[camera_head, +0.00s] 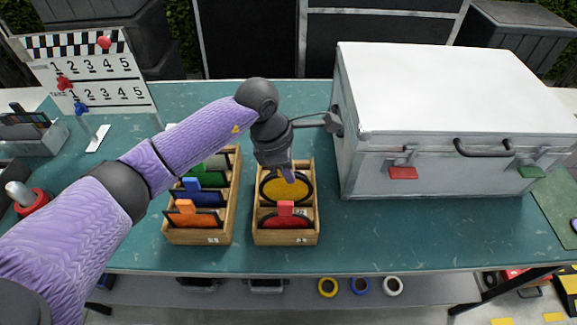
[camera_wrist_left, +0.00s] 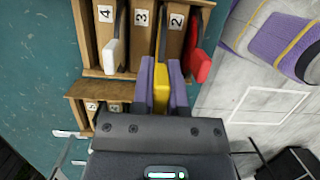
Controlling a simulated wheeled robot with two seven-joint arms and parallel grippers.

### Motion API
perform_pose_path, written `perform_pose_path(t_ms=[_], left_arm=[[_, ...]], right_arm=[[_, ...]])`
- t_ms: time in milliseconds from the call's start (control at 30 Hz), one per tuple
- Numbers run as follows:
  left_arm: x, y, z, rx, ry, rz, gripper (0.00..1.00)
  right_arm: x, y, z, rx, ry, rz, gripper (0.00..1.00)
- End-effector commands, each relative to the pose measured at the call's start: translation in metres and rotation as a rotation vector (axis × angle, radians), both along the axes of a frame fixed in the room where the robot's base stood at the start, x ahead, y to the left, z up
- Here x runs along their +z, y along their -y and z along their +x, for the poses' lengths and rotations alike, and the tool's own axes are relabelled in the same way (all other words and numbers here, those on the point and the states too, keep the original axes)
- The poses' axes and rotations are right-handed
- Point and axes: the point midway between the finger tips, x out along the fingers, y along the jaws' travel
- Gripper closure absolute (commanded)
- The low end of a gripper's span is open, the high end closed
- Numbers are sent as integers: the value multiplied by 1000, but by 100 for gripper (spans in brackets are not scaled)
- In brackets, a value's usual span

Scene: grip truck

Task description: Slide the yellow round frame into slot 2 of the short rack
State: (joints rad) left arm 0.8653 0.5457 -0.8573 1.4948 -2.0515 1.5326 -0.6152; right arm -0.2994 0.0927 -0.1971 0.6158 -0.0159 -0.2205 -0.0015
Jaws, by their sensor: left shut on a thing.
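The yellow round frame (camera_head: 285,190) has a black rim and faces me in the head view. My left gripper (camera_head: 288,174) is shut on its upper tab; the yellow tab (camera_wrist_left: 161,88) shows between the purple fingers (camera_wrist_left: 162,82) in the left wrist view. The short rack (camera_head: 259,238) is wooden, and the frame is at its middle, behind the red round frame (camera_head: 286,222). I cannot tell whether the yellow frame's lower edge is inside a slot. In the left wrist view, the rack (camera_wrist_left: 145,75) shows labels 4, 3 and 2. My right gripper is not seen.
A longer wooden rack (camera_head: 229,222) with orange, blue and green tabbed frames stands close on the left. A large white-topped case (camera_head: 450,90) stands on the right. The green table (camera_head: 390,235) is clear in front of the case. A numbered board (camera_head: 85,75) stands back left.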

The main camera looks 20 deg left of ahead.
Motion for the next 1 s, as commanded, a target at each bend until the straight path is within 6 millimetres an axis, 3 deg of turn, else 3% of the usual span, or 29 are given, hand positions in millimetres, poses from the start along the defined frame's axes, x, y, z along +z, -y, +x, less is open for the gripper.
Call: perform_pose_path(t_ms=[367,1000], left_arm=[[0,0,0,0,1,0,100],[-20,0,0,0,0,0,100]], right_arm=[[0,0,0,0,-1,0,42],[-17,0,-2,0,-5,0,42]])
